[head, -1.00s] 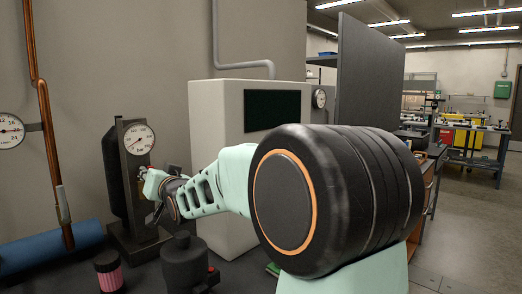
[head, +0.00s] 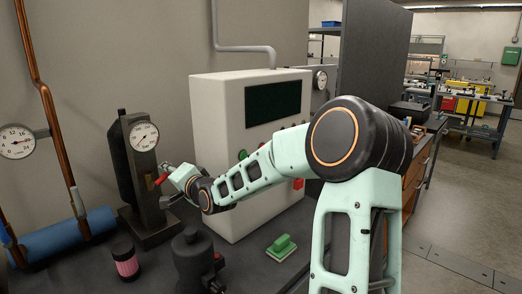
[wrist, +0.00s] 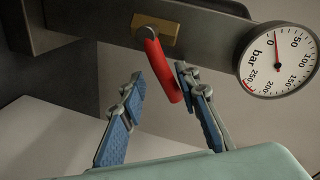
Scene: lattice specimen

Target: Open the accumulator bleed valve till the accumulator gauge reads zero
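The accumulator (head: 122,165) is a black upright vessel on a dark stand. Its round white gauge (head: 144,136) also shows in the wrist view (wrist: 285,72), marked in bar, with the needle at or very near 0. The bleed valve's red lever (wrist: 164,72) hangs at a slant from a brass block (wrist: 156,36); in the head view the red lever (head: 160,179) shows beside my gripper (head: 177,177). In the wrist view my gripper (wrist: 160,85) is open, blue-padded fingers spread. The lever's lower end lies between them, nearer the right finger; contact is unclear.
A white cabinet (head: 216,130) with a dark screen stands right of the accumulator. A dark round device (head: 191,255), a pink-banded cylinder (head: 125,263) and a green block (head: 281,248) stand in front. Another gauge (head: 16,141) and copper pipe (head: 54,130) are at left.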

